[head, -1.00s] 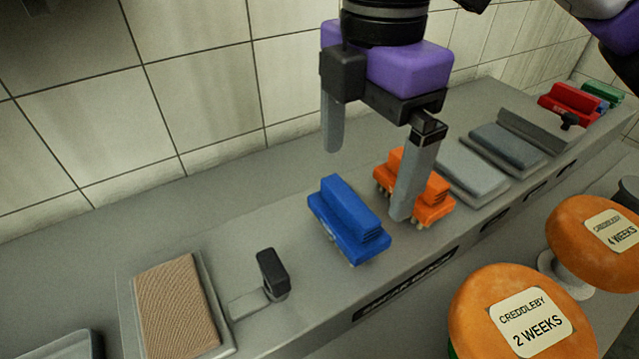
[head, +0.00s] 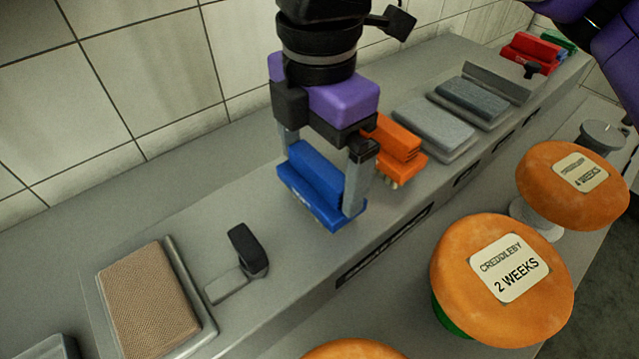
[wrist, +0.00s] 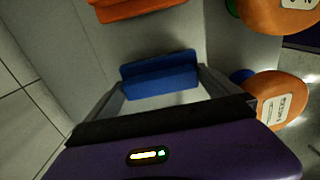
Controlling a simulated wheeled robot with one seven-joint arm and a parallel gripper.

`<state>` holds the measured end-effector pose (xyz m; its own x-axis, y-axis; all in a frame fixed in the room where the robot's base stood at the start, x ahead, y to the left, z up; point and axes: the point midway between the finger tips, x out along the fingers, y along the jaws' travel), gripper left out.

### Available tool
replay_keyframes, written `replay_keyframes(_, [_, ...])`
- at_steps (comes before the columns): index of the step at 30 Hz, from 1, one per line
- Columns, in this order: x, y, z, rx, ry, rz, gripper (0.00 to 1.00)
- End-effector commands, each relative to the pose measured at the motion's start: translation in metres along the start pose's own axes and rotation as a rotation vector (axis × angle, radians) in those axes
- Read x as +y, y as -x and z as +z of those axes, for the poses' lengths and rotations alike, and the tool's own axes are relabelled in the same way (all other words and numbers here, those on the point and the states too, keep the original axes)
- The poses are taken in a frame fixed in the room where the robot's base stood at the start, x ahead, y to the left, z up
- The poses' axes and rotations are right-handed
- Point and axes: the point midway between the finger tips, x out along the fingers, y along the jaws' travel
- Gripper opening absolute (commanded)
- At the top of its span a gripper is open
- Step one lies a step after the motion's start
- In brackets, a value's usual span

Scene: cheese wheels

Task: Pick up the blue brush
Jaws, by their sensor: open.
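The blue brush (head: 318,183) stands on the grey shelf, left of the orange brush (head: 397,142). My gripper (head: 322,190) is open and lowered over the blue brush, with one finger on its far left side and one on its right side. In the wrist view the blue brush (wrist: 160,78) lies between the tips of my open fingers (wrist: 162,85). I cannot tell whether either finger touches it. The orange brush also shows at the top of the wrist view (wrist: 130,8).
Orange cheese wheels (head: 500,268) on stands line the lower right. A scraper with a black handle (head: 247,250) and a brown textured pad (head: 148,305) lie left on the shelf. Grey pads (head: 433,124) and a red brush (head: 534,48) are farther right. A tiled wall stands behind.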

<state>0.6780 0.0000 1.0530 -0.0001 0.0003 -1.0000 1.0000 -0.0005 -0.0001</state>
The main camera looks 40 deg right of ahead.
Motion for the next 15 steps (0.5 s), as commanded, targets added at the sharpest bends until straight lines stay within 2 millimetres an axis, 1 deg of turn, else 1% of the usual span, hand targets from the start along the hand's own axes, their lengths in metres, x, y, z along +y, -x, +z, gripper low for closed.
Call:
replay_keyframes(3, [0.0000,0.0003,0.0000,0.000,0.000,0.000,1.00])
replay_keyframes(5, [0.0000,0.0004,0.0000,0.000,0.000,0.000,0.88])
replay_keyframes(6, [0.0000,0.0004,0.0001,0.000,0.000,0.000,0.80])
replay_keyframes(8, [0.0000,0.0005,0.0001,0.000,0.000,0.000,0.69])
replay_keyframes(9, [0.0000,0.0005,0.0001,0.000,0.000,0.000,0.61])
replay_keyframes(12, [0.0001,0.0006,0.0001,0.000,0.000,0.000,0.42])
replay_keyframes(15, [0.0001,0.0008,0.0001,0.000,0.000,0.000,0.42])
